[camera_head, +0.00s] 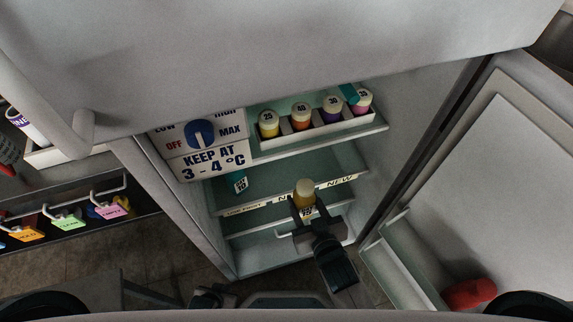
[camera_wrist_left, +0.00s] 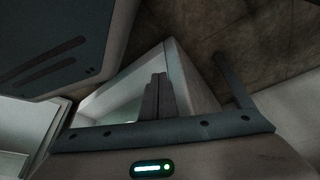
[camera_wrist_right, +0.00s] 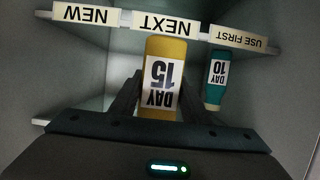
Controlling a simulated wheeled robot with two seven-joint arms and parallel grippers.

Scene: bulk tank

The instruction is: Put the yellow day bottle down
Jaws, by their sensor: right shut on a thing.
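The yellow day bottle (camera_head: 306,212), with a tan cap and a white label, is upright in my right gripper (camera_head: 306,208), at the front of a fridge shelf (camera_head: 264,199). The right wrist view shows the yellow day bottle (camera_wrist_right: 164,75) labelled DAY 15 between the fingers, lined up with the NEXT strip. I cannot tell whether its base touches the shelf. A teal DAY 10 bottle (camera_wrist_right: 216,78) stands behind the USE FIRST strip; it also shows in the head view (camera_head: 240,183). My left gripper (camera_wrist_left: 156,95) is shut and empty, low outside the shelves.
A white rack (camera_head: 315,132) with several numbered bottles sits on the shelf above. A temperature dial panel (camera_head: 200,133) is at upper left. The open door (camera_head: 490,190) stands at right, with a red object (camera_head: 469,293) by it. The shelf's NEW section looks clear.

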